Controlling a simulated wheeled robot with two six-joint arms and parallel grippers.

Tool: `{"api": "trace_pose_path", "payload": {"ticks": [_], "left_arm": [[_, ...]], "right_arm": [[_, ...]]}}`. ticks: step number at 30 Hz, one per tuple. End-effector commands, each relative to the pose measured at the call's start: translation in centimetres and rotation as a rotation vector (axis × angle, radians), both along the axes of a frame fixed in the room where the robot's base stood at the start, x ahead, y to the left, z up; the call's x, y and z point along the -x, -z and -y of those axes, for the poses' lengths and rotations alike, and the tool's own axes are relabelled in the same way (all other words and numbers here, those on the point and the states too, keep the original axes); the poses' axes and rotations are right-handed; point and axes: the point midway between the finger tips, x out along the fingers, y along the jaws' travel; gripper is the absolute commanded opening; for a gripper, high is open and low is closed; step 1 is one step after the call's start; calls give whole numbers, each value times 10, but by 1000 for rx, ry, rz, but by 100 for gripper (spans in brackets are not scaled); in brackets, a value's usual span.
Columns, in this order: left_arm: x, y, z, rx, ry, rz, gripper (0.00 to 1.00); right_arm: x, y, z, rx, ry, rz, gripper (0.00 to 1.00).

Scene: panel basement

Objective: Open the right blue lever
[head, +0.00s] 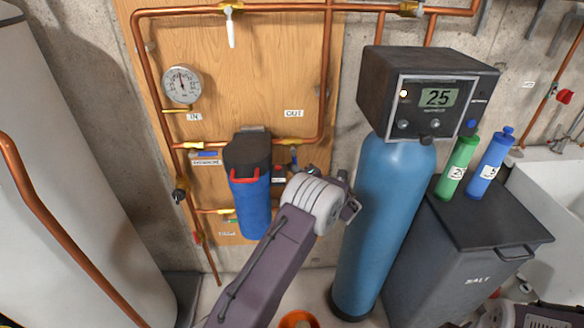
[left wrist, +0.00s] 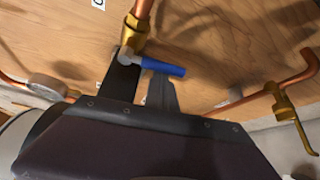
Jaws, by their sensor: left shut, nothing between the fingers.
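The right blue lever (left wrist: 163,67) shows in the left wrist view on a brass valve (left wrist: 132,38) under a copper pipe. It points right, crosswise to the pipe. In the head view this lever (head: 293,157) is a small blue bit on the right of the panel, partly hidden. My left gripper (head: 347,196) is in front of the panel's lower right. In the left wrist view its dark fingers (left wrist: 143,88) are shut and empty, close by the lever. I cannot tell if they touch it. My right gripper is not in view.
A blue filter housing (head: 251,210) hangs left of my left arm. A tall blue tank (head: 385,220) with a control box stands close on the right. A left blue lever (head: 206,154) is on the pipe at left. A salt bin (head: 440,262) stands right of the tank.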

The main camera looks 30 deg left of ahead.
Motion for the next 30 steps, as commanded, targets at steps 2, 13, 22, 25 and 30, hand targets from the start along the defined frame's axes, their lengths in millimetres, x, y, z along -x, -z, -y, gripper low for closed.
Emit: {"api": "trace_pose_path", "payload": {"ticks": [2, 13, 22, 25, 30], "left_arm": [[-3, -6, 4, 40, 6, 27, 0], [-12, -11, 18, 329, 5, 205, 0], [-19, -17, 29, 572, 5, 355, 0], [-20, -19, 32, 652, 5, 406, 0], [-23, -24, 36, 789, 5, 489, 0]], "right_arm": [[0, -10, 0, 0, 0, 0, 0], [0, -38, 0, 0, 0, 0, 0], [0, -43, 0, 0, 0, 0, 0], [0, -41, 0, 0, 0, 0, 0], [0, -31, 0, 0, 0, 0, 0]]}}
